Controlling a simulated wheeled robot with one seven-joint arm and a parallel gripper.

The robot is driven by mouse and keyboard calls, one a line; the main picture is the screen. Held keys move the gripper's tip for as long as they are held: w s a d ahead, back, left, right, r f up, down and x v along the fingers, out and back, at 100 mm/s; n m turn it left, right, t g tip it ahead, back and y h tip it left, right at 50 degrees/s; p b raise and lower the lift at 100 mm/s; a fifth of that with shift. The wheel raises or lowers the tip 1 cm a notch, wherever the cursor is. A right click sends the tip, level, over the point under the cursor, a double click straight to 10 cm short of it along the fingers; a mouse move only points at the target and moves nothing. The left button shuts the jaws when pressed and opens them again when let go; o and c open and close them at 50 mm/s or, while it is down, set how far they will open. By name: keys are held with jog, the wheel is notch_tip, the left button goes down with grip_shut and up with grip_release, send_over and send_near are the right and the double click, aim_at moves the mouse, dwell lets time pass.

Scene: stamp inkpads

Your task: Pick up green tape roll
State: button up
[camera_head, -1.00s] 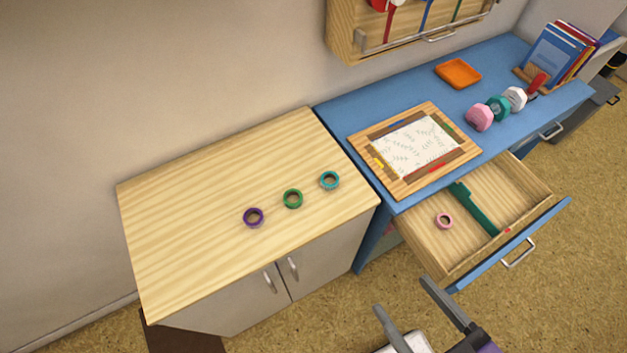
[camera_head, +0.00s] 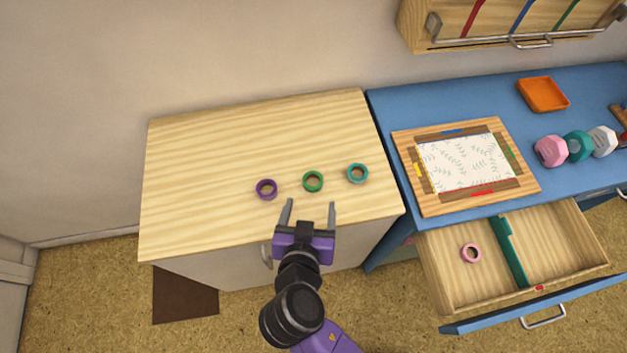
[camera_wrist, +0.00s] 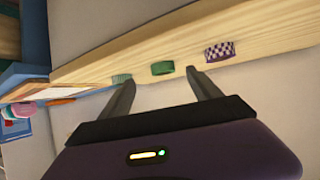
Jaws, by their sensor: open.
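The green tape roll (camera_head: 313,181) lies flat on the light wooden cabinet top (camera_head: 210,150), in the middle of a row of three rolls. A purple roll (camera_head: 266,189) is to its left and a teal roll (camera_head: 357,173) to its right. My gripper (camera_head: 311,208) is open and empty, with its fingers toward the green roll, at the cabinet's front edge. In the wrist view the green roll (camera_wrist: 162,68) shows beyond and between the two fingers (camera_wrist: 158,78), apart from them. The purple checkered roll (camera_wrist: 220,51) and the teal roll (camera_wrist: 121,78) flank it.
A blue desk (camera_head: 390,105) adjoins on the right, bearing a framed board (camera_head: 405,155), an orange tray (camera_head: 543,94) and several dumbbells (camera_head: 578,146). The back of the cabinet top is clear.

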aim_at(314, 175)
jog(key=shift+w+a+r+m+h, duration=0.4)
jog(key=shift+w+a+r+m, duration=0.1)
jog(key=shift+a+r, duration=0.2)
jog(key=shift+w+f, duration=0.1)
jog(key=shift+w, duration=0.1)
jog(key=x, duration=0.3)
jog(key=p+x, duration=0.1)
jog(key=x, duration=0.3)
jog(key=shift+d+p, duration=0.25)
jog(key=shift+p, duration=0.05)
jog(key=shift+c, duration=0.4)
jog(key=c, duration=1.3)
